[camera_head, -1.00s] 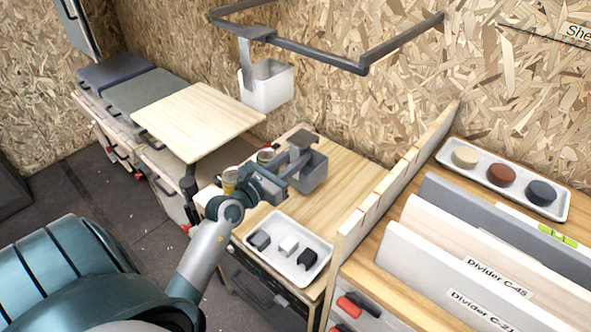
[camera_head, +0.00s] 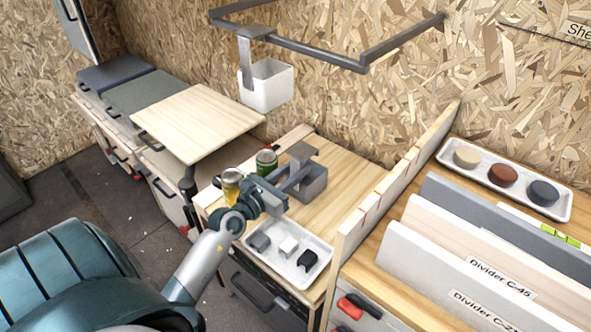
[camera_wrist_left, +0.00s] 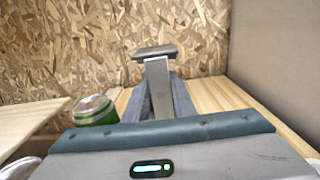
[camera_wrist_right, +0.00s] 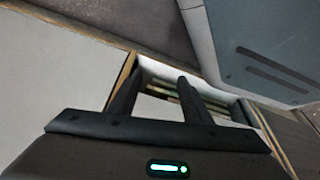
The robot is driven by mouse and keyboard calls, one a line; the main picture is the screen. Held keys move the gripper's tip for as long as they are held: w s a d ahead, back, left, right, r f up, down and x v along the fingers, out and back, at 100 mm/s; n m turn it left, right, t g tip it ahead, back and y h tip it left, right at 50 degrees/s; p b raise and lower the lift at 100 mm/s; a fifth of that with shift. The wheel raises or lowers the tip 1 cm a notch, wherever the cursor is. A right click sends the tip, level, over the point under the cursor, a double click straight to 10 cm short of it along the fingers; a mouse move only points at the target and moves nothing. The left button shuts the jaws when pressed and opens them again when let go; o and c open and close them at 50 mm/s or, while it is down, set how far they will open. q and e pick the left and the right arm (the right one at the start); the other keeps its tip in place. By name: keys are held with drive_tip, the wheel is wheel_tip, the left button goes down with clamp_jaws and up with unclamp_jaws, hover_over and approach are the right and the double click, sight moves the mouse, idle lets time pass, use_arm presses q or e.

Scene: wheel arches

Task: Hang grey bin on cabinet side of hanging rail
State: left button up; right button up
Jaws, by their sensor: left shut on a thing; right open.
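The grey bin (camera_head: 314,187) with its flat-topped hook (camera_head: 302,151) is upright at the wooden worktop. My left gripper (camera_head: 287,183) is shut on it. In the left wrist view the fingers (camera_wrist_left: 160,100) close on the upright hook strap (camera_wrist_left: 157,85), and the bin body is mostly hidden. I cannot tell whether the bin touches the worktop. The dark hanging rail (camera_head: 325,58) is on the wall above and behind. A white bin (camera_head: 270,92) hangs on its left part. My right gripper (camera_wrist_right: 155,95) is open and empty in the right wrist view, and out of the head view.
A yellow can (camera_head: 231,184) and a green can (camera_head: 266,162) stand left of the bin. A white tray (camera_head: 322,272) with small blocks lies in front. A wooden divider wall (camera_head: 385,185) rises at right. A raised wooden board (camera_head: 190,118) is at left.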

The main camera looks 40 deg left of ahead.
use_arm(q)
drive_tip(key=shift+f, duration=0.15)
drive_tip(key=o, duration=0.9)
drive_tip(key=shift+o, duration=0.8)
use_arm(e)
drive_tip(key=shift+d, duration=0.15)
use_arm(q)
drive_tip(key=shift+r, duration=0.2)
drive_tip(key=s, duration=0.4)
drive_tip(key=shift+s+a+f, duration=0.1)
drive_tip(key=shift+a+f, duration=0.05)
drive_tip(key=shift+a, duration=0.05)
drive_tip(key=s, duration=0.2)
drive_tip(key=s+b, duration=0.1)
drive_tip(key=s, duration=0.3)
drive_tip(key=shift+s+a+b, duration=0.15)
drive_tip(key=shift+a+b, duration=0.1)
drive_tip(key=shift+b, duration=0.1)
drive_tip(key=shift+s, duration=0.75)
use_arm(e)
drive_tip(key=shift+s+d+r+g, duration=0.2)
drive_tip(key=shift+r+g, duration=0.3)
drive_tip(key=shift+r, duration=0.25)
